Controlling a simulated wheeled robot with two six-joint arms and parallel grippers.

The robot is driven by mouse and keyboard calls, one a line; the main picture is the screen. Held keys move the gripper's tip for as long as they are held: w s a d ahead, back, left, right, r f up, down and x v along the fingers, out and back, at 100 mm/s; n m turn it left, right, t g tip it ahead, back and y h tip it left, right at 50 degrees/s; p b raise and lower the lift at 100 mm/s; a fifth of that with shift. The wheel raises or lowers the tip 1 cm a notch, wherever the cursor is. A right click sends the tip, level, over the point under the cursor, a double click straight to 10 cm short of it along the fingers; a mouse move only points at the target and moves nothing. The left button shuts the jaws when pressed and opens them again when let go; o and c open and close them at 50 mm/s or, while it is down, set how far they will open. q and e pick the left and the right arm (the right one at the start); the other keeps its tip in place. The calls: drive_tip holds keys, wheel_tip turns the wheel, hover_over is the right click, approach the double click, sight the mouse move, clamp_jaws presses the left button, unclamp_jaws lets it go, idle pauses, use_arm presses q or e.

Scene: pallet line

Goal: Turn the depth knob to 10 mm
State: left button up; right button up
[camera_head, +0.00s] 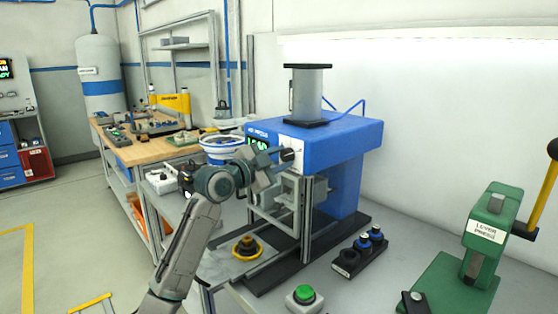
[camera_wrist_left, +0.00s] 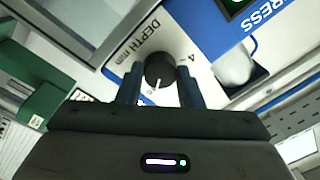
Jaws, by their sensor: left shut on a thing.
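The black depth knob (camera_wrist_left: 158,72) sits on a white plate marked "DEPTH mm" (camera_wrist_left: 145,38) in the left wrist view. A 4 shows on its right, and a mark near its lower side is too small to read surely. The knob's white pointer line faces down in that view. My left gripper (camera_wrist_left: 160,85) has one finger on each side of the knob and is shut on it. In the head view the left gripper (camera_head: 270,160) reaches the front of the blue press (camera_head: 340,135), beside the knob (camera_head: 287,155). My right gripper is not in view.
A green lever press (camera_head: 475,245) stands at the right. A wooden bench (camera_head: 150,150) is behind left.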

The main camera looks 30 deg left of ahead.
use_arm(q)
drive_tip(key=o, duration=1)
drive_tip(key=shift+s, duration=0.15)
drive_tip(key=shift+b+v, duration=1.6)
drive_tip(key=shift+v, duration=3.65)
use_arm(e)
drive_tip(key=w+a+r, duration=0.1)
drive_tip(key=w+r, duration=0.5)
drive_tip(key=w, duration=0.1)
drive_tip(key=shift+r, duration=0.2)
